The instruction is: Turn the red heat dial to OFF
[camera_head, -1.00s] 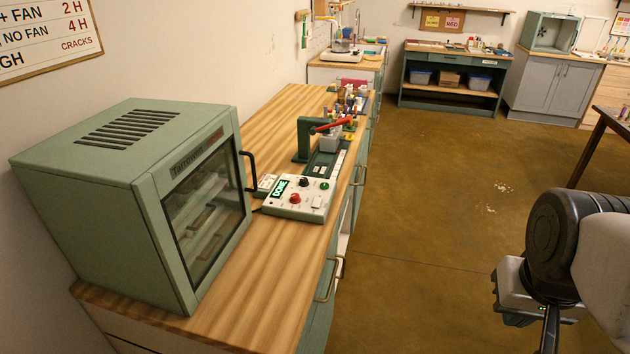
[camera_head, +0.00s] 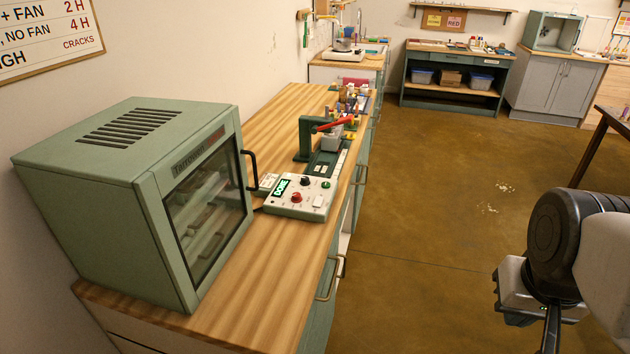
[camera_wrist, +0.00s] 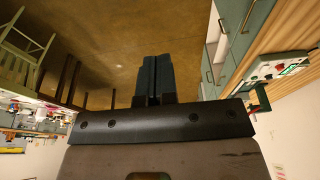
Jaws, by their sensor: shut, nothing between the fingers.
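The red heat dial (camera_head: 296,198) sits on the front left of a white control box (camera_head: 318,210) on the wooden counter. The box has a lit green display (camera_head: 281,187), a black knob (camera_head: 306,181) and a green button (camera_head: 325,184). Which mark the dial points to is too small to read. My gripper (camera_wrist: 153,80) shows in the wrist view with its two dark fingers together and nothing between them. It is over the open floor, well away from the box. The control box (camera_wrist: 280,68) also shows at the right of the wrist view.
A green oven-like cabinet (camera_head: 85,185) with a glass door stands left of the box. A green press with a red lever (camera_head: 335,124) and several small bottles stand behind it. The floor (camera_head: 420,220) right of the counter is clear. A dark table (camera_head: 608,130) stands at far right.

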